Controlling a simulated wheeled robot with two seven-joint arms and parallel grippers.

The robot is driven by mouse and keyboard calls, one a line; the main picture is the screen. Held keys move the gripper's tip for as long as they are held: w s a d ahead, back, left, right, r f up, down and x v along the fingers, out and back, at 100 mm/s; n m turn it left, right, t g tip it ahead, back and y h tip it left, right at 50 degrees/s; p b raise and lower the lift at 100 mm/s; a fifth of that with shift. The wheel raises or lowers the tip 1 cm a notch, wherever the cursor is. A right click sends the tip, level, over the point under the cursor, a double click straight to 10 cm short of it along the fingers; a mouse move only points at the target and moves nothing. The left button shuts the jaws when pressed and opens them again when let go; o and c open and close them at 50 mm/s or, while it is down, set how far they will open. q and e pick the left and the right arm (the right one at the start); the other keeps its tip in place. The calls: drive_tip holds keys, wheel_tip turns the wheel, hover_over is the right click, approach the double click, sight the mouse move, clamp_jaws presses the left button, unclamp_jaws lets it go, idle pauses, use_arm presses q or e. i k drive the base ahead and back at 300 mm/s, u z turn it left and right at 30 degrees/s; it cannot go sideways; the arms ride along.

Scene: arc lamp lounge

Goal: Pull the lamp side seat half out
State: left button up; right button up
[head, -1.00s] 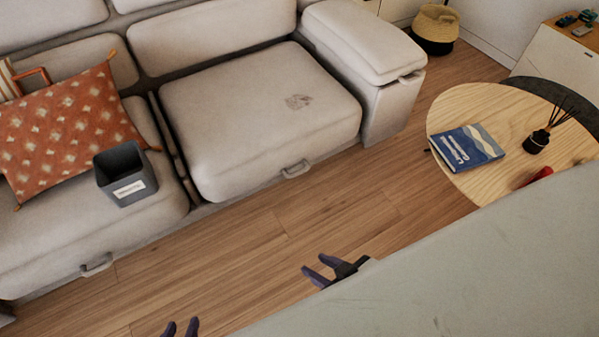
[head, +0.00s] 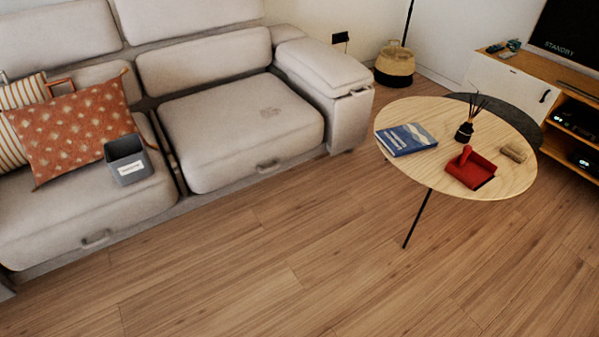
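The lamp side seat (head: 215,145) is the right-hand pale grey seat of the sofa, nearest the dark lamp pole (head: 408,22). A faint dark mark shows on its top. A small pull handle (head: 267,166) sits on its front face, and nothing touches it. The seat's front looks roughly in line with the left seat (head: 60,222), which has its own handle (head: 97,238). Neither of my grippers is in view.
A round wooden table (head: 415,115) stands right of the sofa, bearing a book, a reed diffuser and a red dustpan-like item. A grey bin (head: 127,165) and orange cushion (head: 75,128) rest on the left seat. The wooden floor (head: 270,240) before the seats is clear.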

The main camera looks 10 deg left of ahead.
sight(218, 137)
drive_tip(key=z, duration=0.4)
drive_tip(key=i, duration=1.7)
drive_tip(key=u, duration=0.85)
drive_tip(key=i, duration=1)
drive_tip(key=u, duration=1.15)
drive_tip(key=i, duration=0.2)
drive_tip(key=u, duration=0.3)
